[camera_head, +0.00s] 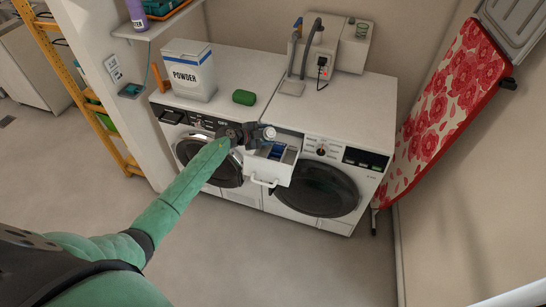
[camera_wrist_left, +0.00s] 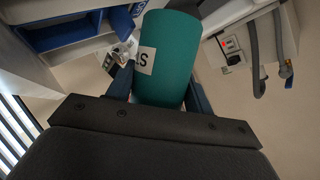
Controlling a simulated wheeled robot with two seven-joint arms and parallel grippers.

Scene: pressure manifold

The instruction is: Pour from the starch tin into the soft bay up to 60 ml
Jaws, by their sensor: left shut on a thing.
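My left gripper (camera_head: 250,134) is over the left side of the open dispenser drawer (camera_head: 268,178) between the two machines. In the left wrist view its fingers (camera_wrist_left: 160,88) are shut on a teal tin (camera_wrist_left: 175,60) with a white label reading partly "ST", the starch tin. The tin's mouth is hidden and I cannot tell how far it tilts. In the head view only a small grey round end shows at the gripper. The drawer has several compartments, with blue (camera_wrist_left: 65,36) in one; I cannot tell which is the soft bay, nor any fill level. My right gripper is not in view.
A grey box with hoses (camera_head: 318,45) stands at the back. A red floral ironing board (camera_head: 445,100) leans at the right. The floor in front is clear.

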